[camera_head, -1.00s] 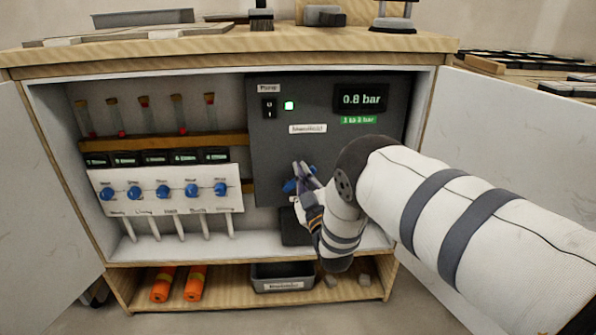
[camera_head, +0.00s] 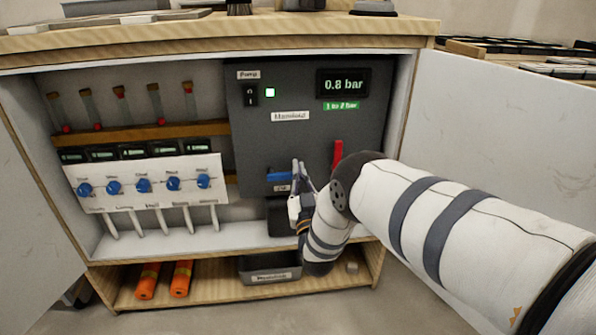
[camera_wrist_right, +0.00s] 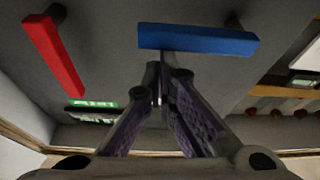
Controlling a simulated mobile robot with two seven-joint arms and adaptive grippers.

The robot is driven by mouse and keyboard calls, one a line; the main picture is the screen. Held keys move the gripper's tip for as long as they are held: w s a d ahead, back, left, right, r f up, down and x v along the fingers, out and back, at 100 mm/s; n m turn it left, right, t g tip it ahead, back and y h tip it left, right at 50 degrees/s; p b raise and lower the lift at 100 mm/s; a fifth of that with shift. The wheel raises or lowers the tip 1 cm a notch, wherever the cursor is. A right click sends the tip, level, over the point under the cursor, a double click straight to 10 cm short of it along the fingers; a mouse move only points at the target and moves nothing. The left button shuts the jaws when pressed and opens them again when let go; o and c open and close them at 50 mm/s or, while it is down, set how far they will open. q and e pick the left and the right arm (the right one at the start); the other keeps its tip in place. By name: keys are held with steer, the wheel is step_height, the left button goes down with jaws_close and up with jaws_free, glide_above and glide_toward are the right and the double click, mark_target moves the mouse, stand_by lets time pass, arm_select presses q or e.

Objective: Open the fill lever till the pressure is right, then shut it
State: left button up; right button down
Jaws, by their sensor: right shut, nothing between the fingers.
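The dark manifold panel (camera_head: 262,140) has a display (camera_head: 342,84) reading 0.8 bar, with a green label (camera_head: 341,105) reading 1 to 2 bar below it. A blue lever (camera_head: 279,176) lies about level low on the panel, above a small label too blurred to read surely. A red lever (camera_head: 338,153) stands upright to its right. My right gripper (camera_head: 299,175) is shut and empty, in front of the blue lever's right end. In the right wrist view the fingertips (camera_wrist_right: 164,78) are just short of the blue lever (camera_wrist_right: 197,39). My left gripper is not in view.
A pump switch (camera_head: 251,95) with a lit green lamp (camera_head: 270,92) is at the panel's top left. Several blue knobs (camera_head: 143,185) and tubes stand at the left. The open right door (camera_head: 490,130) flanks my arm. A grey bin (camera_head: 270,268) is on the shelf below.

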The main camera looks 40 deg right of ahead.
stand_by(0.6)
step_height(320, 180, up, 5)
steer(key=p, duration=0.3)
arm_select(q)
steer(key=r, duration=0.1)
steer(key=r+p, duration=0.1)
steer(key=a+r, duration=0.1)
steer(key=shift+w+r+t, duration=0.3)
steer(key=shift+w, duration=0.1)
arm_select(e)
steer(key=f+v, duration=0.1)
steer(key=v, duration=0.9)
steer(key=shift+f, duration=0.15)
steer(key=shift+a, duration=0.1)
